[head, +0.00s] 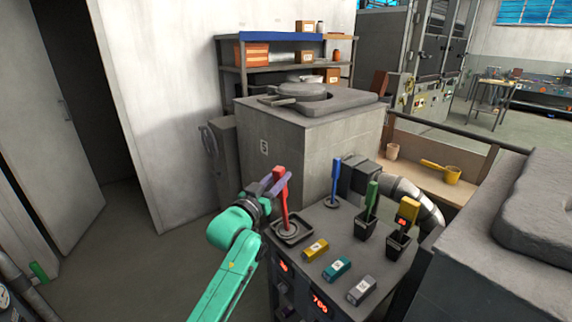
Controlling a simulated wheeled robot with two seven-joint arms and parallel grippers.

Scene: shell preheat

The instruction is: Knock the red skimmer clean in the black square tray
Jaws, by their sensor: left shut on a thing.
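The red skimmer (283,202) stands nearly upright, its round grey head low inside the outline of the black square tray (308,237). I cannot tell whether the head touches the tray floor. The tray sits at the left corner of the grey bench top (338,247). My left gripper (277,183) comes in from the left and is shut on the skimmer's red handle near its top. My right gripper is not in view.
A blue-handled tool (335,183) stands behind the tray. Green (372,197) and yellow (408,211) tools stand in dark holders to the right. Yellow (315,249), teal (337,268) and grey (361,290) blocks lie in front. A grey furnace (300,150) rises behind.

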